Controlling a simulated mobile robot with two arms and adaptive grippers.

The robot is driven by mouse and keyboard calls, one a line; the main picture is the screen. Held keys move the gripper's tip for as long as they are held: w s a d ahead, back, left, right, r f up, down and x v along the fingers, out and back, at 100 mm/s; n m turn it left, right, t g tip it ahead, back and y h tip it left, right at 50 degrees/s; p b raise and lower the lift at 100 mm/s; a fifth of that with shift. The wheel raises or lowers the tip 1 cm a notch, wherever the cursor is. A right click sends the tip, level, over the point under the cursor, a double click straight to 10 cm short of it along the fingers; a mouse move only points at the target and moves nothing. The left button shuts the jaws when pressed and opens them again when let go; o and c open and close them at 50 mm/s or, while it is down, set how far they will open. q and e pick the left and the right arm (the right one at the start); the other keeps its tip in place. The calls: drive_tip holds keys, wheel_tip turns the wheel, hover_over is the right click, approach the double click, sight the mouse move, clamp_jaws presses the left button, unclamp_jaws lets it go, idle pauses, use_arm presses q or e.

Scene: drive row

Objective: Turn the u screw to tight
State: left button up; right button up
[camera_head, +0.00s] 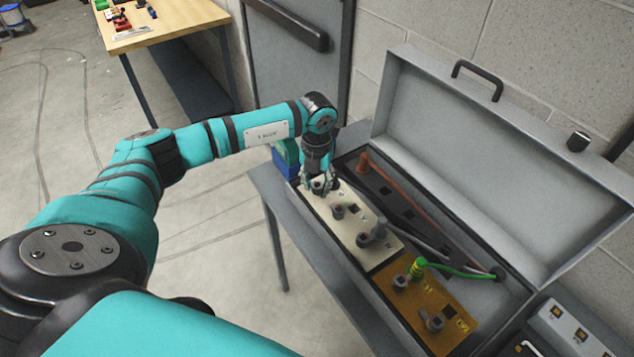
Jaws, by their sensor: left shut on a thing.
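An open grey case holds a cream panel (372,256) with a row of dark screws. My left gripper (320,185) points down over the panel's far left end. It is shut on the dark screw there, which its fingers mostly hide. Another screw (338,211) stands just nearer, and a larger grey knob (378,231) is beyond it to the right. The panel's letters are too small to read, so I cannot tell from them which screw is u. My right gripper is not in view.
An orange panel (428,298) with screws and a green cable (460,270) fills the near end of the case. The raised lid (480,150) stands behind. A wooden table (170,18) is far left.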

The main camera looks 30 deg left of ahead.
use_arm(q)
drive_tip(key=shift+d, duration=0.1)
clamp_jaws()
drive_tip(key=m+b, duration=0.3)
drive_tip(key=shift+f, duration=0.15)
drive_tip(key=m+b, duration=0.3)
drive_tip(key=m, duration=0.1)
drive_tip(key=shift+w+m, duration=0.1)
drive_tip(key=shift+m, duration=0.2)
drive_tip(key=m+b, duration=0.3)
drive_tip(key=m, duration=0.1)
drive_tip(key=shift+m, duration=0.3)
drive_tip(key=shift+m+b, duration=1.1)
drive_tip(key=shift+m, duration=0.6)
